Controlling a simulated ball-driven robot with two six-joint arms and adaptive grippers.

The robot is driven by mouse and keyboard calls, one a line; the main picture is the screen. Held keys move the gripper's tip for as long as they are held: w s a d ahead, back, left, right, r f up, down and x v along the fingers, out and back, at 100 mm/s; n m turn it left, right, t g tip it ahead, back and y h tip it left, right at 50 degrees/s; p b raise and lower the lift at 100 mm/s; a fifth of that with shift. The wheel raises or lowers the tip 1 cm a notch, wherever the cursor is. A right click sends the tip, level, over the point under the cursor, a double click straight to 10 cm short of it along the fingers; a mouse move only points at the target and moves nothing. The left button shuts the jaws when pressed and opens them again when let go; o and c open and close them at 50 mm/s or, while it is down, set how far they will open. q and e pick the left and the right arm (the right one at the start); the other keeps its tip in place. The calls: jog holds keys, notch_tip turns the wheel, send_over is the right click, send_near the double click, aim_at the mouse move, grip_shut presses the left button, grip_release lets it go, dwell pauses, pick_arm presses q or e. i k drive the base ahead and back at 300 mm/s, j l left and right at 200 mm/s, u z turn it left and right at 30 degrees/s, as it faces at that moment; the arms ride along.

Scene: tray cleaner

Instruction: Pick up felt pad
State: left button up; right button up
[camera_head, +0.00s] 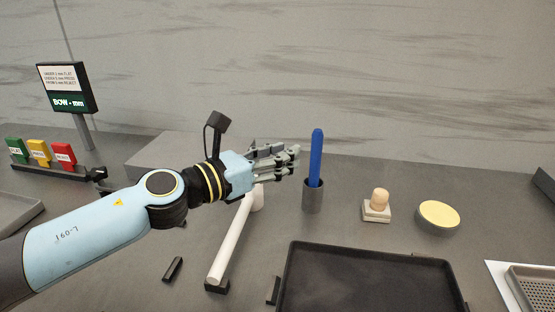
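A small square off-white pad with a rounded tan knob (377,205) sits on the grey counter, right of the middle; it looks like the felt pad. My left gripper (292,161) is left of it, near the blue stick, with its fingers pointing right. Its fingers look apart with nothing between them. It is clear of the pad. My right gripper is not in view.
A blue stick (316,158) stands upright in a grey cup (313,196) between my gripper and the pad. A round tin with a pale yellow top (438,214) is right of the pad. A black tray (368,280) lies in front. A white rod (231,240) lies below my arm.

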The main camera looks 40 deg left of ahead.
aim_at(377, 209)
jog(key=k, duration=1.5)
